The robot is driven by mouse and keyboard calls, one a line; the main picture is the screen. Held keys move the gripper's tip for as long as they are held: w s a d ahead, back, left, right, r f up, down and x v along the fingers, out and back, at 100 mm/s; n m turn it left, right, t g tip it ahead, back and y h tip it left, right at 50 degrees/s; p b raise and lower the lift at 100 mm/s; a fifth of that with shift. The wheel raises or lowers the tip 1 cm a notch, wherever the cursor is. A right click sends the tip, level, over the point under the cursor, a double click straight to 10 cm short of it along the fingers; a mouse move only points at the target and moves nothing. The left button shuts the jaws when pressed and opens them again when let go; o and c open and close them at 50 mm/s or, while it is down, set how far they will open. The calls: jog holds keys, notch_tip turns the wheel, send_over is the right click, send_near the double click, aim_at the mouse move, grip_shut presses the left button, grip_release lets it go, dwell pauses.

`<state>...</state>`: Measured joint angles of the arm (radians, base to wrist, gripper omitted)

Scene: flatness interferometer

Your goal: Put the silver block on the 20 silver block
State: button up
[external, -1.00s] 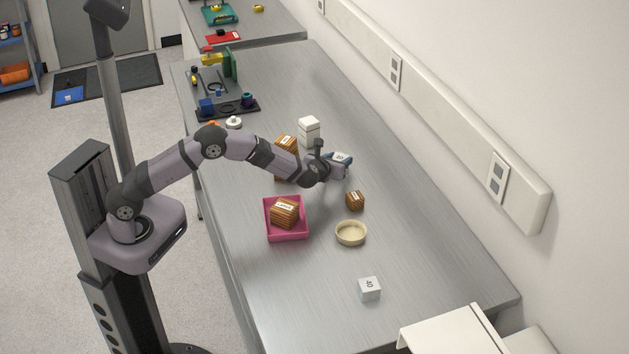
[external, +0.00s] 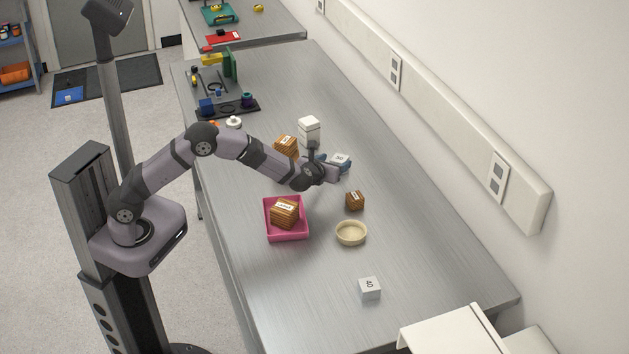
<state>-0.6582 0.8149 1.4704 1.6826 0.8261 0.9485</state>
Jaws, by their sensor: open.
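A pale silver block (external: 370,289) stands alone near the front of the steel bench, with a dark number on its label that looks like 40. A blue-grey block (external: 341,160) with a white label lies just behind my gripper. Its label is too small to read, and my gripper partly hides the block. My gripper (external: 332,173) is open, low over the bench, in front of that block; I see nothing held in it. I cannot tell for certain which block carries the number 20.
A pink tray (external: 270,232) holds a brown labelled block (external: 285,213). A small brown block (external: 355,201) and a cream bowl (external: 351,234) stand right of it. Another brown block (external: 286,146) and a white stack (external: 309,131) stand behind my wrist. The front bench is mostly clear.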

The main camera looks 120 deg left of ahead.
jog(key=b+v, duration=0.1)
jog(key=v, duration=0.6)
jog(key=shift+d, duration=0.3)
jog(key=shift+r, duration=0.1)
